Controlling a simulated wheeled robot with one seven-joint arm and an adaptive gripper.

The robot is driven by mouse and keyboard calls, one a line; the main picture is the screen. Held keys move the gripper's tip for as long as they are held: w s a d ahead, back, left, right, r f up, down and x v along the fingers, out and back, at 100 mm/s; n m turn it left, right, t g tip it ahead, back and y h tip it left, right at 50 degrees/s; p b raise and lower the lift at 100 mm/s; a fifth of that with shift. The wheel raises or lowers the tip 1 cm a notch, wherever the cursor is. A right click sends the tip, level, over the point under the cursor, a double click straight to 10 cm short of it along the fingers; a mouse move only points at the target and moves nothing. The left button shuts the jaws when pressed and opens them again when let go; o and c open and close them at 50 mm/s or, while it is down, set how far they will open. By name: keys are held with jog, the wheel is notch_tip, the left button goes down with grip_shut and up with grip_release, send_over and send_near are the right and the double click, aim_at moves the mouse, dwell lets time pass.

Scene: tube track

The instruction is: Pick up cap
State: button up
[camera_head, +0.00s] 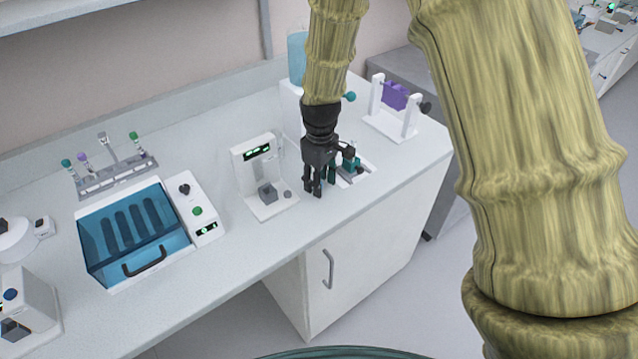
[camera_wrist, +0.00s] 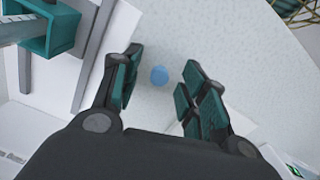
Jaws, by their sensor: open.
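A small round blue cap (camera_wrist: 159,75) lies on the pale countertop in the wrist view, between and a little beyond my fingertips. My gripper (camera_wrist: 158,88) is open, with its teal-padded fingers on either side of the cap and nothing held. In the head view my gripper (camera_head: 318,190) points down over the counter near its right end, just right of a white device. I cannot make out the cap in the head view; the gripper seems to hide it.
The white device (camera_head: 262,175) with a small display stands left of my gripper. A white fixture with teal parts (camera_head: 352,170) is close on the right. A purple-tube stand (camera_head: 396,98) stands behind it. A blue-lidded box (camera_head: 135,235) and tube rack (camera_head: 115,175) are farther left. The counter's front edge is near.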

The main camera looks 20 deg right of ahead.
jog(key=shift+f, duration=0.15)
jog(key=c, duration=0.7)
jog(key=shift+c, duration=0.2)
